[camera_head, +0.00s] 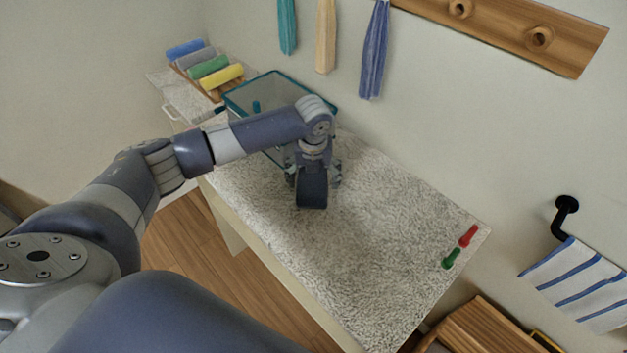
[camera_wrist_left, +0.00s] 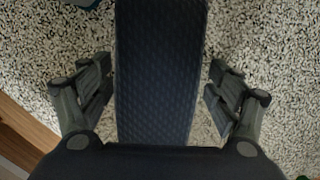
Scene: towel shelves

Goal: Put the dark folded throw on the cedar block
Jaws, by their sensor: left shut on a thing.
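The dark folded throw (camera_head: 312,188) is a navy quilted strip over the speckled counter (camera_head: 385,215), below my left wrist. My left gripper (camera_head: 314,178) points down and is shut on the throw, with a finger on each side. In the left wrist view the throw (camera_wrist_left: 158,75) runs up the middle between the fingers of my left gripper (camera_wrist_left: 160,90). I cannot tell whether the throw touches the counter. I cannot make out a cedar block in either view. My right gripper is not in view.
A teal-rimmed clear bin (camera_head: 262,88) stands behind my left arm. Rolled towels (camera_head: 208,66) lie on a wooden rack at the back left. Red (camera_head: 468,236) and green (camera_head: 451,258) small items lie near the right end. Cloths (camera_head: 373,50) hang on the wall. The counter's right half is mostly clear.

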